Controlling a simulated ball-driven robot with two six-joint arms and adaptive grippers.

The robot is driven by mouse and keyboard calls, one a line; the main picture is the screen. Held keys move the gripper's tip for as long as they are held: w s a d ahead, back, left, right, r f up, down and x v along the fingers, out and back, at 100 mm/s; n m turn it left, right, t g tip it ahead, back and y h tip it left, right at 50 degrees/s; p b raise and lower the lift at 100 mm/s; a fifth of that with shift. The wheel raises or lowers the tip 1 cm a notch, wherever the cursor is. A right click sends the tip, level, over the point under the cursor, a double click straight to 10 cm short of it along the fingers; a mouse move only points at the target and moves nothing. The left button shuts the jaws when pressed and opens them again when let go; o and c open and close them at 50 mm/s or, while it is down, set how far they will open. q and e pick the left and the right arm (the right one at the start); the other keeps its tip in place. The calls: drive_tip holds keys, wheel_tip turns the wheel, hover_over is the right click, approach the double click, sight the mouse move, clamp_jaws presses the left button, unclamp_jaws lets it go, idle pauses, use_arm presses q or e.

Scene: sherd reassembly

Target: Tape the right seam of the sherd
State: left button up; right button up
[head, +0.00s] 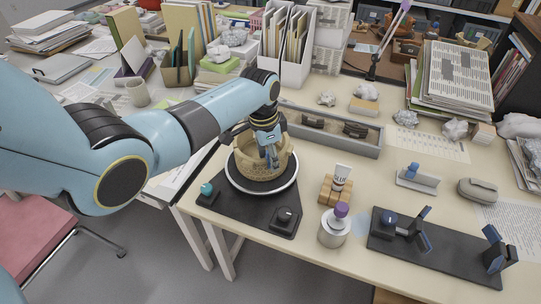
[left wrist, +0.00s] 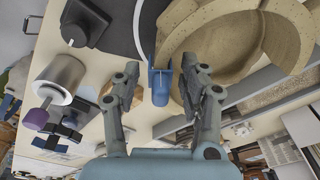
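A tan pottery vessel (head: 254,172) with an uneven rim stands on a round turntable (head: 233,181) with a pale edge. My left gripper (head: 269,146) is over its front right rim. In the left wrist view, the vessel (left wrist: 215,40) fills the upper right, and a thin dark seam line shows on its wall. My left fingers (left wrist: 162,80) are spread apart. A small blue piece (left wrist: 160,82) sits between them beside the vessel wall, with gaps to both fingers; I cannot tell whether it touches the wall. My right gripper is not in view.
The turntable sits on a dark base with a black knob (head: 284,216). A glue tube (head: 341,176), a purple-topped jar (head: 333,230), a blue-topped holder (head: 416,178) and a black board (head: 430,252) with blue clamps stand right. A grey tray (head: 345,144) lies behind.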

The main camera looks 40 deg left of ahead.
use_arm(q)
drive_tip(key=shift+o, duration=0.2)
drive_tip(key=shift+r, duration=0.1)
wheel_tip(320, 180, up, 12)
drive_tip(key=s, duration=0.1)
drive_tip(key=shift+s+a, duration=0.15)
drive_tip(key=shift+a, duration=0.2)
drive_tip(key=shift+f, duration=0.2)
drive_tip(key=s+d+r+n+t+y, duration=0.1)
drive_tip(key=s+d+r+n, duration=0.15)
drive_tip(key=s, duration=0.95)
drive_tip(key=s+d+r+n+t, duration=0.2)
drive_tip(key=s+r+n, duration=0.15)
drive_tip(key=s, duration=0.95)
wheel_tip(320, 180, down, 36)
drive_tip(key=s+a+g+b, duration=0.1)
drive_tip(key=a+g+b, duration=0.15)
drive_tip(key=b, duration=0.75)
drive_tip(key=s+f+b, duration=0.4)
drive_tip(key=s+f, duration=0.5)
drive_tip(key=f, duration=0.3)
drive_tip(key=s+a+f+b, duration=0.1)
drive_tip(key=s+f+b, duration=0.3)
drive_tip(key=s+f, duration=0.6)
wheel_tip(320, 180, down, 3)
drive_tip(key=shift+a+f+n+g, duration=0.1)
drive_tip(key=shift+a+n+g, duration=0.15)
drive_tip(key=shift+n+g, duration=0.1)
